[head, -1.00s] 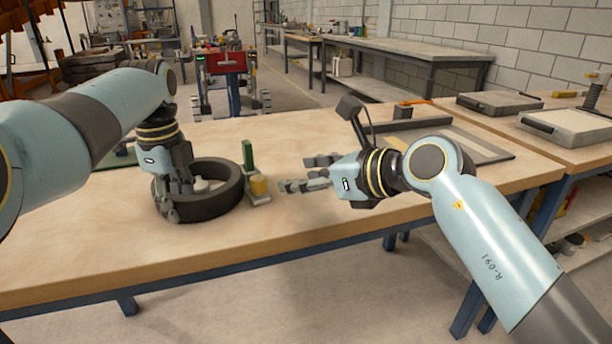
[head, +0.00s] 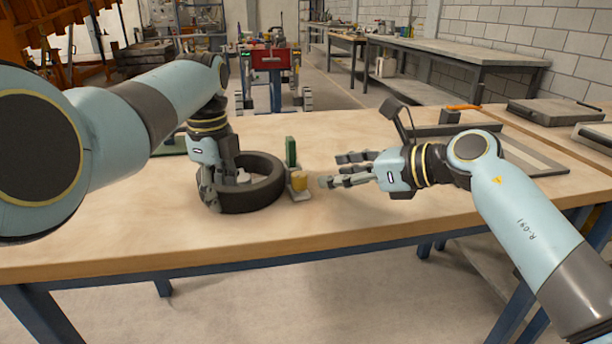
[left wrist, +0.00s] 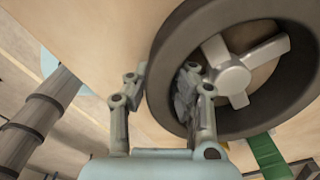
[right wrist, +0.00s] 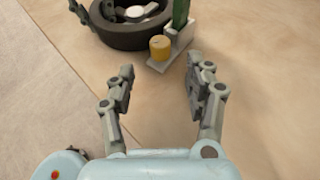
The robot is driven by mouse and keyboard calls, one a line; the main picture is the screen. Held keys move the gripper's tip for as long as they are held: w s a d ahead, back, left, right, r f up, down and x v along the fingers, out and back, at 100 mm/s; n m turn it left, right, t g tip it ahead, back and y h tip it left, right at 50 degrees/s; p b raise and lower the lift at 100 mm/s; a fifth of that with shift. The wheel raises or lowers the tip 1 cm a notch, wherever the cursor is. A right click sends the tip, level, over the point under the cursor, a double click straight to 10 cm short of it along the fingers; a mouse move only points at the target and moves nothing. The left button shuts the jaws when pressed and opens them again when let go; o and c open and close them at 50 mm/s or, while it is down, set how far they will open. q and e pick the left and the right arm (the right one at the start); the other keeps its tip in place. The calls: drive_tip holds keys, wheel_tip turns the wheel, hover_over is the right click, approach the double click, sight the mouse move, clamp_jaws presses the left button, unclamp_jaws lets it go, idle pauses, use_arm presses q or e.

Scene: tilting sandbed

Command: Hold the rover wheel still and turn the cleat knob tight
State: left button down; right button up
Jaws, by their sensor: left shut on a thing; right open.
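The rover wheel (head: 262,198) is a dark ring lying flat on the table, with pale spokes (left wrist: 230,72) inside. My left gripper (head: 214,190) is shut on the wheel's wall, one finger outside and one inside, as the left wrist view shows (left wrist: 157,92). The yellow cleat knob (head: 299,181) sits on a small light grey base beside the wheel, in front of a green upright piece (head: 290,152). My right gripper (head: 338,170) is open and empty, to the right of the knob. In the right wrist view the knob (right wrist: 160,47) lies beyond the open fingertips, apart from them.
The wooden table (head: 120,225) is clear in front of the wheel. A dark-edged flat frame (head: 535,160) lies at the right, with an orange-handled tool (head: 464,107) behind it. A grey flat case (head: 555,113) is further right. A green mat is partly hidden behind my left arm.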

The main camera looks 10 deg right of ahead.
sight(305, 177)
drive_tip(key=x, duration=0.8)
drive_tip(key=shift+w+f, duration=0.1)
drive_tip(key=shift+w, duration=0.05)
clamp_jaws()
drive_tip(key=shift+a+m+t+h, duration=0.2)
drive_tip(key=shift+m+t+h, duration=0.1)
drive_tip(key=shift+m+h, duration=0.1)
drive_tip(key=shift+m+t+h, duration=0.8)
drive_tip(key=shift+m+h, duration=0.3)
unclamp_jaws()
